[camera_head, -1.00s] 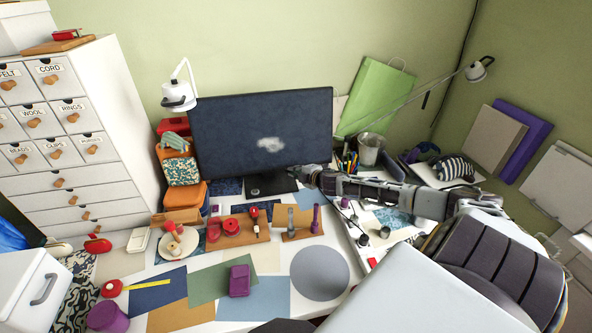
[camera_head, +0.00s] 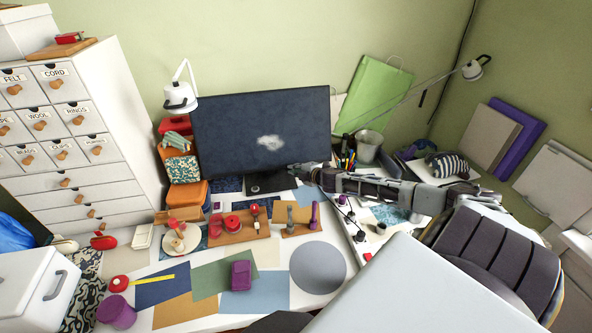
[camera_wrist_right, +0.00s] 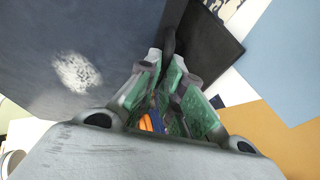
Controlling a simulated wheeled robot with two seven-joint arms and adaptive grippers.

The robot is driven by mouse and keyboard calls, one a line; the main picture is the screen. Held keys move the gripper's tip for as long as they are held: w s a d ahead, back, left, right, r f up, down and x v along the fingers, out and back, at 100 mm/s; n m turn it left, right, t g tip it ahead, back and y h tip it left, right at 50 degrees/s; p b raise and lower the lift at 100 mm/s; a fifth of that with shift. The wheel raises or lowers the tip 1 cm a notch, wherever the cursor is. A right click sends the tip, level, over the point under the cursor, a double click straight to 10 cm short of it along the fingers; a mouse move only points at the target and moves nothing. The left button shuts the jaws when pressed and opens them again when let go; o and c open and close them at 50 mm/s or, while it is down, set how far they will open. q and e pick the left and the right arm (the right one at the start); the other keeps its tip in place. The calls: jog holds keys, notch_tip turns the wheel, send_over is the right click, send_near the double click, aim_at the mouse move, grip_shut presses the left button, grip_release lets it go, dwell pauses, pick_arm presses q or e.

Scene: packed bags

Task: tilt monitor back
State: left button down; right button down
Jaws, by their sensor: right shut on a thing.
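The monitor (camera_head: 230,130) is a wide dark screen with a pale smudge in its middle, standing upright at the back of the desk on a black base (camera_head: 258,186). My right arm reaches in from the right, and my right gripper (camera_head: 303,173) is at the monitor's lower right edge. In the right wrist view the screen (camera_wrist_right: 50,50) fills the left side and the base (camera_wrist_right: 212,40) lies beyond the fingers. The right gripper's green-padded fingers (camera_wrist_right: 168,85) are close together, shut on the monitor's edge; the exact contact is hard to see. My left gripper is not in view.
A white lamp (camera_head: 180,97) stands at the monitor's upper left. A green bag (camera_head: 375,90) and a metal bin (camera_head: 368,147) stand behind my right arm. Wooden tool holders (camera_head: 238,228) and coloured sheets (camera_head: 205,278) cover the desk front. White drawers (camera_head: 75,130) stand at left.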

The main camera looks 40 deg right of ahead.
jog(key=c, duration=1.6)
grip_release()
jog(key=shift+a+r, duration=0.1)
jog(key=shift+r, duration=0.15)
jog(key=shift+o, duration=0.2)
jog(key=shift+f, duration=0.1)
jog(key=shift+s, duration=0.25)
jog(key=v, duration=1.1)
jog(key=shift+r, duration=0.2)
jog(key=shift+s, duration=0.2)
jog(key=shift+s, duration=0.1)
dwell(0.4)
